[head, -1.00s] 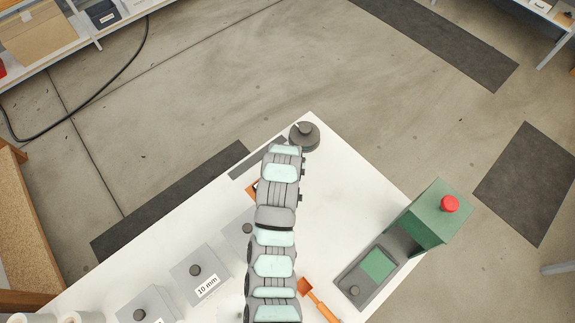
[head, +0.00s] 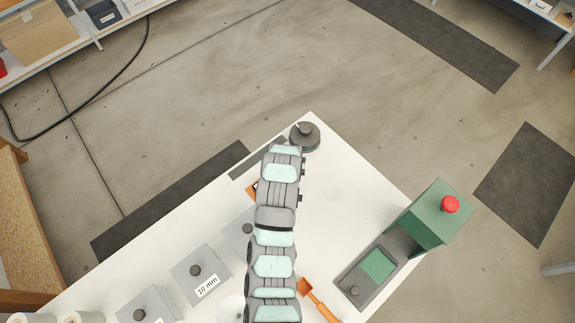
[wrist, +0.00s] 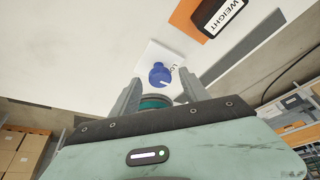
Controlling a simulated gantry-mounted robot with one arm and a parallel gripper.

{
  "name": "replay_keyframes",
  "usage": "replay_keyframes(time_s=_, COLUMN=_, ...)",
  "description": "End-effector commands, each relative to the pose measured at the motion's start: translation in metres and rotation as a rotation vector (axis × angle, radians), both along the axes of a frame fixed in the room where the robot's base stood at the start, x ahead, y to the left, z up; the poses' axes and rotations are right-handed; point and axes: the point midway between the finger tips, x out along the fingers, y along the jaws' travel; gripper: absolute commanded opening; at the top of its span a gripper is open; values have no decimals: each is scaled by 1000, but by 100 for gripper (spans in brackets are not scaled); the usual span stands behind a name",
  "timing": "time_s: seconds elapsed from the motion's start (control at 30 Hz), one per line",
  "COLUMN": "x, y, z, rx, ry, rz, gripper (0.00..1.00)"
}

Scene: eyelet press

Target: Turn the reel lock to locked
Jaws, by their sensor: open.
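The reel lock appears to be the blue round knob (wrist: 159,74) on a white plate (wrist: 152,54) in the wrist view. The plate carries dark lettering, partly cut off by my finger, and the knob has a small white mark at its lower right. My gripper (wrist: 158,78) is open, its two grey fingers spread on either side below the knob, with no visible grip on it. A teal-ringed round part (wrist: 156,101) shows between the fingers; I cannot tell what it is. In the head view my arm hides the knob and the gripper.
On the white table (head: 335,205) stand a dark round weight-like piece (head: 304,139), lidded grey boxes (head: 202,275), an orange-handled tool (head: 318,300) and a green press with red button (head: 437,216).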

Motion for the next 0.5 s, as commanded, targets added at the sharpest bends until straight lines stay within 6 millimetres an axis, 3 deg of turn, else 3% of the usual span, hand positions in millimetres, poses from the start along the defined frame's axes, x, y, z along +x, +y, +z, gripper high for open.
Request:
replay_keyframes(time_s=0.17, x=-4, y=1, z=14, rx=-1, ry=-5, rz=1, gripper=53)
replay_keyframes(time_s=0.5, x=-26, y=2, z=67, rx=-2, ry=-5, rz=1, gripper=53)
